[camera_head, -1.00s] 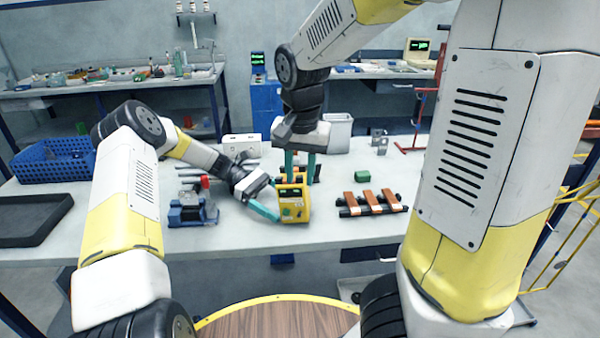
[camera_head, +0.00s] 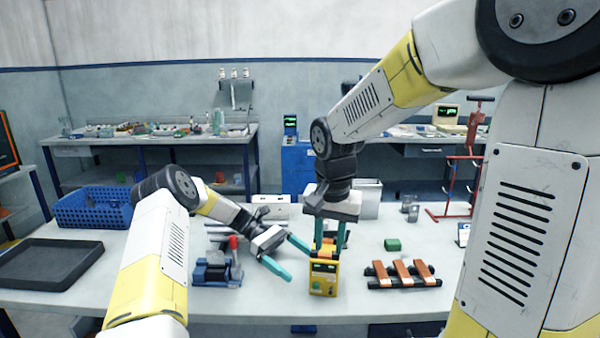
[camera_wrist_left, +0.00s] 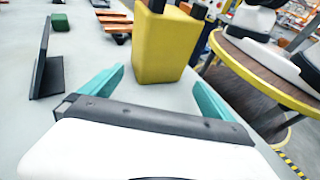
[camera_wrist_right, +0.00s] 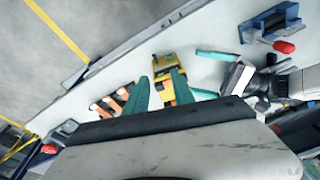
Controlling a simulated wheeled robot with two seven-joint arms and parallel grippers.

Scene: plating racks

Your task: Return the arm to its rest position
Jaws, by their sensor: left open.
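A small yellow device (camera_head: 324,279) with a dark panel stands on the table, upright. My right gripper (camera_head: 330,246) points straight down at its top, with its teal fingers on either side of the device's upper part. In the right wrist view the yellow device (camera_wrist_right: 163,68) shows between and beyond the fingers; whether they press on it is unclear. My left gripper (camera_head: 288,258) is open and empty, just left of the device. In the left wrist view its fingers are wide apart, with the yellow device (camera_wrist_left: 166,46) beyond them and nothing between.
A blue and grey fixture with a red knob (camera_head: 217,268) stands left of the device. A rack with orange-brown bars (camera_head: 402,273) and a green block (camera_head: 392,244) are right. A blue crate (camera_head: 92,208) and black tray (camera_head: 48,264) lie at the left.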

